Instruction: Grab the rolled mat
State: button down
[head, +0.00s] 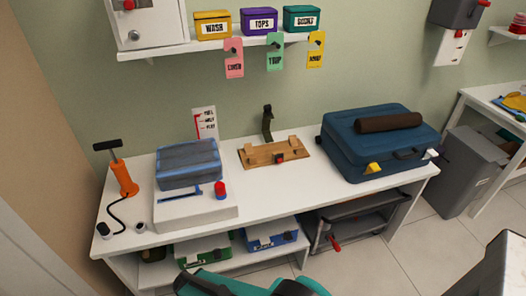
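A dark brown roll, which looks like the rolled mat (389,121), lies on its side on top of a closed blue suitcase (345,152). The suitcase sits at the right end of the white table (290,187). The roll lies across the lid and nothing covers it. My gripper's fingers cannot be made out in the head view. Only a teal and dark part, probably of my own arm, shows at the bottom edge, well apart from the roll.
A wooden board (274,153), a blue-grey case on a white box (196,212) and an orange hand pump (123,179) stand on the table. A shelf (180,50) with labelled boxes and hanging tags is above. A grey bin (464,175) stands right of the table.

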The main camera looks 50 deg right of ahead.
aim_at(399, 121)
jog(key=z, duration=4.5)
jog(key=i, duration=0.15)
jog(key=u, duration=2.75)
jog(key=k, duration=0.6)
jog(key=u, duration=0.25)
jog(key=i, duration=0.6)
jog(key=z, duration=0.1)
